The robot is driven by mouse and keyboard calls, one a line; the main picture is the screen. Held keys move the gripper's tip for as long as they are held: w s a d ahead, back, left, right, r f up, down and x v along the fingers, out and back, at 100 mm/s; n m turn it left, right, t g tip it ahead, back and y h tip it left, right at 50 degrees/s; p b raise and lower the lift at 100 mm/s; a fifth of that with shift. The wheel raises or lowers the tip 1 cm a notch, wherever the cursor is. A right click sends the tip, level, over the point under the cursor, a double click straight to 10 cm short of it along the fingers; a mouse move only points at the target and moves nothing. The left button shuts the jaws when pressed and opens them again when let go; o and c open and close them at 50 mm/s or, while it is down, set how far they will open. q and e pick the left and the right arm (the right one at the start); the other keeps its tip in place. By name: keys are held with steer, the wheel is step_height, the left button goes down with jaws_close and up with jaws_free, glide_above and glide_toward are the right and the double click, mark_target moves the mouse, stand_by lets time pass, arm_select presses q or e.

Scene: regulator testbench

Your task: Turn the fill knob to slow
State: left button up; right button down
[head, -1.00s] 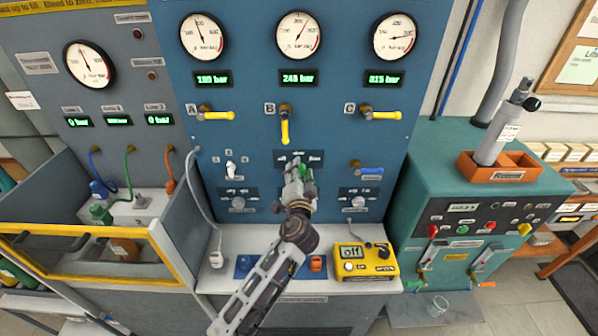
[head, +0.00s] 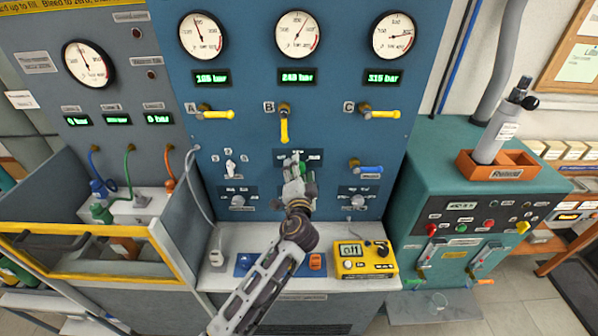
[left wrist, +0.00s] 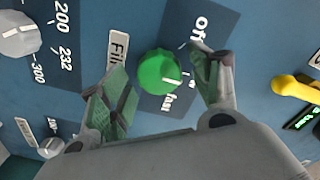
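The green fill knob (left wrist: 158,72) stands on the blue panel between the two fingers of my left gripper in the left wrist view. Its white mark is at its lower right and points toward a partly hidden word between "off" and "fast" on the dark label plate (left wrist: 188,48). My left gripper (head: 294,168) is open around the knob, and I see gaps between the knob and both fingers. In the head view the gripper covers the knob. My right gripper is not in view.
Yellow valve levers (head: 285,125) sit above on the panel, a blue lever (head: 367,168) to the right and a white switch (head: 231,168) to the left. Below, a white ledge (head: 225,277) carries a yellow meter (head: 362,262) reading off.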

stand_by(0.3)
arm_select(q)
steer(key=s, duration=1.2)
stand_by(0.3)
stand_by(0.5)
